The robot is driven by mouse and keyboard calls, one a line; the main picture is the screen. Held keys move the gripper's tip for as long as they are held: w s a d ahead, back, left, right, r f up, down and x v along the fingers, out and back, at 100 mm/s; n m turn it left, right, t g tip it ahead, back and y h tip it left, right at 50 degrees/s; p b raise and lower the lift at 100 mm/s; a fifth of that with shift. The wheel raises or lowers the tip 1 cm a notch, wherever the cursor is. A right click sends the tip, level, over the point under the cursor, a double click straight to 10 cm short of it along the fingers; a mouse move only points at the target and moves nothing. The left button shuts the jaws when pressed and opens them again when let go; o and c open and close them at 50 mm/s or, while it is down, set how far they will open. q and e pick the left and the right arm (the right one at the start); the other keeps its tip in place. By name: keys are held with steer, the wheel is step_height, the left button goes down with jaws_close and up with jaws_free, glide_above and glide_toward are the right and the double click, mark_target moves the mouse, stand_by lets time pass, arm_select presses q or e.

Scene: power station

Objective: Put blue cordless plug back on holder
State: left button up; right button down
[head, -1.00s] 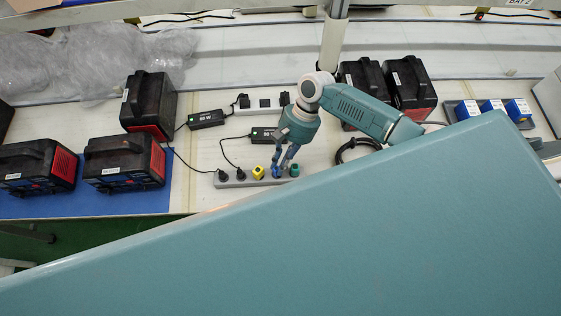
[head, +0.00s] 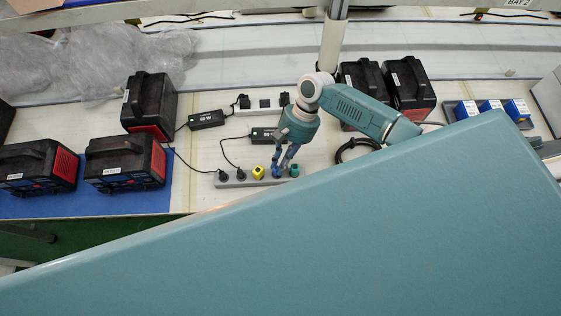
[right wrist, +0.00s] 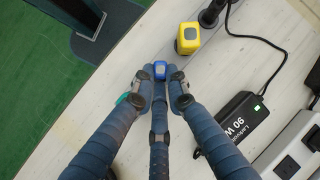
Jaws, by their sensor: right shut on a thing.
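The blue plug (right wrist: 160,69) is held between the fingertips of my right gripper (right wrist: 160,84) in the right wrist view. In the head view, my right gripper (head: 281,168) points down at the grey strip (head: 240,183), between the yellow and green plugs. The fingers mostly hide the blue plug there. I cannot tell whether the plug touches the strip. The strip appears to be the holder, with other plugs standing along it. My left gripper is not in view.
The yellow plug (head: 258,172) stands left of the gripper and the green plug (head: 294,170) close on its right. Black adapters (head: 206,119) with cables lie behind. Black-and-red power units (head: 125,161) stand at left. A tray of blue boxes (head: 490,108) is at right.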

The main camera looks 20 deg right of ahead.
steer(key=shift+f, duration=0.1)
steer(key=c, duration=1.7)
jaws_free()
steer(key=shift+o, duration=0.2)
steer(key=v, duration=1.2)
